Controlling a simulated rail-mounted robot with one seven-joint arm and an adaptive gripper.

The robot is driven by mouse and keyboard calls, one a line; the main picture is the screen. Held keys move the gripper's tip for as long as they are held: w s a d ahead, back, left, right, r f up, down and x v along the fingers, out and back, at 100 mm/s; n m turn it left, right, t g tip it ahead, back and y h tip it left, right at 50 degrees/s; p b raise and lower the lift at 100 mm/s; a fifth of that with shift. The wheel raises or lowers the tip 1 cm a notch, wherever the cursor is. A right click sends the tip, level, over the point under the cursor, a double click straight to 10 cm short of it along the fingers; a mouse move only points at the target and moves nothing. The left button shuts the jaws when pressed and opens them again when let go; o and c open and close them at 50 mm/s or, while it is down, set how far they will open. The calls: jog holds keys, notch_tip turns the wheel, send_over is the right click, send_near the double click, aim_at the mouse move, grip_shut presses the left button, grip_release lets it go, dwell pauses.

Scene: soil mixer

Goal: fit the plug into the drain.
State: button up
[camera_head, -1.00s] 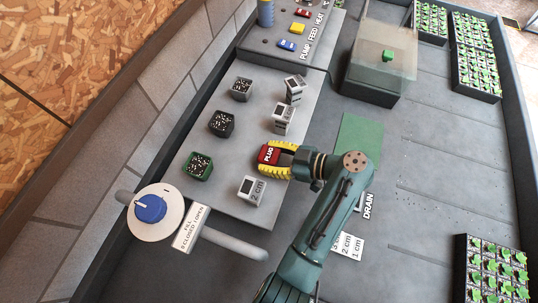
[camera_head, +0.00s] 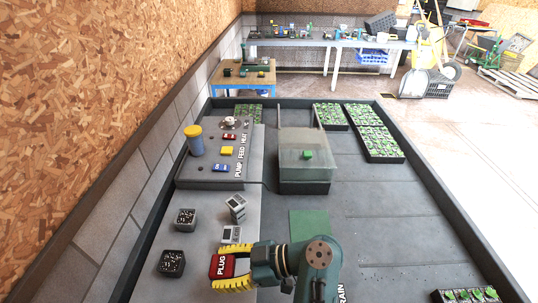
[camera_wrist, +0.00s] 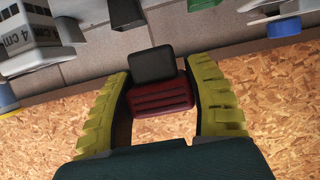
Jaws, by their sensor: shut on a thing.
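My gripper (camera_head: 236,268), with yellow ribbed fingers, is shut on the red plug (camera_head: 221,266), marked PLUG, in the head view. It is over the lower part of the grey panel. In the wrist view the plug (camera_wrist: 162,98) sits between the fingers, with a black block-like part at its far end. The drain's own opening does not show; part of its white label (camera_head: 341,293) shows at the bottom edge, beside my arm.
Two dark speckled cubes (camera_head: 185,219) and grey-white blocks (camera_head: 236,207) stand on the panel (camera_head: 212,235). Behind are a control box with a yellow-topped cylinder (camera_head: 193,140) and a translucent-topped box (camera_head: 305,160). A green mat (camera_head: 310,225) lies right. Seedling trays (camera_head: 373,145) line the far right.

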jog(key=s+d+r+m+t+h+p, duration=0.2)
jog(key=s+r+m+t+p, duration=0.8)
jog(key=p, duration=2.1)
jog(key=w+d+r+m+t+h+p, duration=0.25)
jog(key=d+r+h+p, duration=0.25)
jog(key=d+r, duration=0.5)
jog(key=a+r, duration=0.4)
jog(key=w+d+r+m+t+h, duration=0.1)
jog(key=d+r+m+t+h, duration=0.1)
jog(key=r, duration=0.4)
jog(key=d+m+h, duration=0.1)
jog(key=d, duration=0.1)
jog(key=shift+w+d, duration=0.15)
jog(key=shift+d, duration=0.2)
